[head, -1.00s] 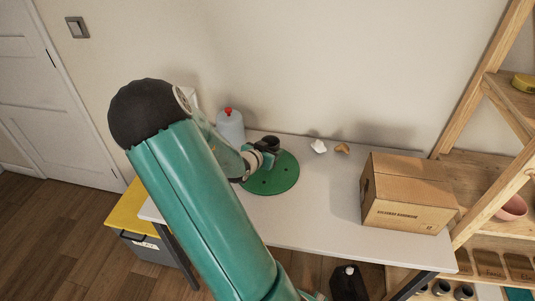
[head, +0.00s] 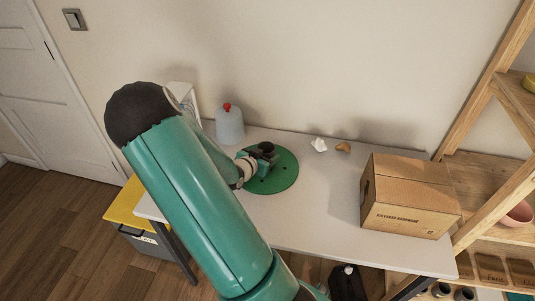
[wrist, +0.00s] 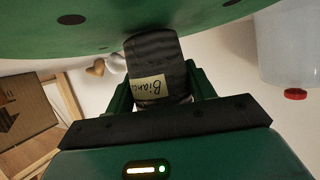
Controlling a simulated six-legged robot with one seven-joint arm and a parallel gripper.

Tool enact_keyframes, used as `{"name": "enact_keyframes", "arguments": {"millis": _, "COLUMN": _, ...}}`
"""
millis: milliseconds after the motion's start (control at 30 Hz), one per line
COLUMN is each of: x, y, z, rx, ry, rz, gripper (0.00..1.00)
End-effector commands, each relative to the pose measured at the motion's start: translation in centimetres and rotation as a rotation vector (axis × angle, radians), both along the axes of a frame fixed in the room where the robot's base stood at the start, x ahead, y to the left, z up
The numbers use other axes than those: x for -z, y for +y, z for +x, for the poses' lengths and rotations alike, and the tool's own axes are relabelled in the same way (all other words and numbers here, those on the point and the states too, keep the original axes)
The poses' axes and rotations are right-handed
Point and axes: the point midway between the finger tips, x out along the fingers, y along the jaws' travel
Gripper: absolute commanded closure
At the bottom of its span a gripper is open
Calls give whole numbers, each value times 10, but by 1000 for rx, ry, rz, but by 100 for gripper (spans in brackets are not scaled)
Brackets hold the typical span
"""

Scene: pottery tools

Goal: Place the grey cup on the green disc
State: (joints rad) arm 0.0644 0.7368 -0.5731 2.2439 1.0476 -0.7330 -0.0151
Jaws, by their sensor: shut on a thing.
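The dark grey cup (head: 266,147) is held over the green disc (head: 286,177), within its outline toward the back left in the head view. In the wrist view the cup (wrist: 152,52) stands between the two fingers of my gripper (wrist: 160,88), which is shut on it. A pale label with handwriting shows on its side. The green disc (wrist: 200,28) fills the top of the wrist view, and the cup's end meets its edge in the picture. I cannot tell whether the cup touches the disc. My gripper (head: 263,157) comes in from the left, low over the disc.
The disc lies on a white table (head: 318,212). A translucent bottle with a red cap (head: 229,125) stands behind left. A white piece (head: 319,145) and a brown piece (head: 343,147) lie at the back. A cardboard box (head: 408,195) stands right, beside wooden shelves (head: 480,165).

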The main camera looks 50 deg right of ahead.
Motion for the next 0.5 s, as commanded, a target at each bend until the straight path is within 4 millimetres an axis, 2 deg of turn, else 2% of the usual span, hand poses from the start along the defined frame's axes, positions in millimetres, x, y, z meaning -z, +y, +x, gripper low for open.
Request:
{"name": "enact_keyframes", "arguments": {"millis": 300, "x": 4, "y": 2, "z": 1, "rx": 0, "ry": 1, "rz": -1, "gripper": 74}}
{"name": "enact_keyframes", "arguments": {"millis": 333, "x": 4, "y": 2, "z": 2, "rx": 0, "ry": 1, "rz": 0, "gripper": 42}}
{"name": "enact_keyframes", "arguments": {"millis": 433, "x": 4, "y": 2, "z": 2, "rx": 0, "ry": 0, "rz": 0, "gripper": 24}}
{"name": "enact_keyframes", "arguments": {"millis": 500, "x": 4, "y": 2, "z": 2, "rx": 0, "ry": 0, "rz": 0, "gripper": 24}}
